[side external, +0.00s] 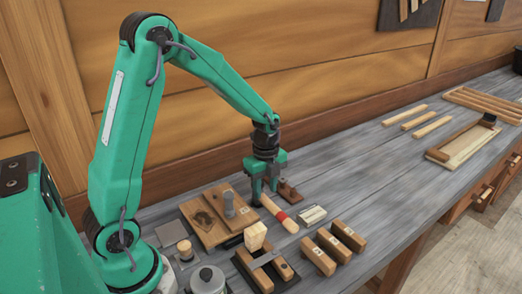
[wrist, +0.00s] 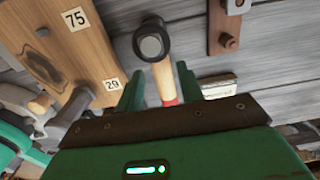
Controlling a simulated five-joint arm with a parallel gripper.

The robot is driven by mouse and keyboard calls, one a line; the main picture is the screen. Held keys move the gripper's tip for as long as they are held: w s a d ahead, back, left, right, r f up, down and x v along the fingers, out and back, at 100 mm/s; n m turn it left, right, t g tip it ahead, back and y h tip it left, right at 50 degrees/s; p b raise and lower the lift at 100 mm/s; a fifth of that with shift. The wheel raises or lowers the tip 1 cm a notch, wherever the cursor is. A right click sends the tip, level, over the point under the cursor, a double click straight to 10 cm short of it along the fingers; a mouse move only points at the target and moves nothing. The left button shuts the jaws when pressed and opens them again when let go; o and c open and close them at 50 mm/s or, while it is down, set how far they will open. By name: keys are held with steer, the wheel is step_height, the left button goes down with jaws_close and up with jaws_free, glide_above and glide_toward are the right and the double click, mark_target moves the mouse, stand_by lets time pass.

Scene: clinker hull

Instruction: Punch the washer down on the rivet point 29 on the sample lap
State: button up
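A wooden board (side external: 203,232) with an upright grey cylinder (side external: 229,205) lies left of my gripper (side external: 264,198). In the wrist view the board (wrist: 75,50) carries the labels 75 (wrist: 74,17) and 29 (wrist: 111,84). A hammer-like tool with a dark round head (wrist: 152,42) and a red-banded wooden handle (wrist: 163,80) lies beneath my gripper (wrist: 158,82). Its handle (side external: 274,209) also shows in the side view. My fingers are apart, on either side of the handle, with gaps visible. I cannot make out the washer or the rivet at 29.
A small brown block (side external: 288,191) stands just right of my gripper. A pale block (side external: 312,215), wooden blocks (side external: 318,255), a pale-headed mallet (side external: 256,236) and a grey lidded pot (side external: 208,281) crowd the near bench. The bench farther right is clearer, with wooden strips (side external: 406,117).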

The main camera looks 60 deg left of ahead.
mark_target(265, 197)
steer(key=shift+f, duration=2.1)
jaws_close()
steer(key=shift+r, duration=0.75)
stand_by(0.9)
steer(key=shift+r, duration=3.9)
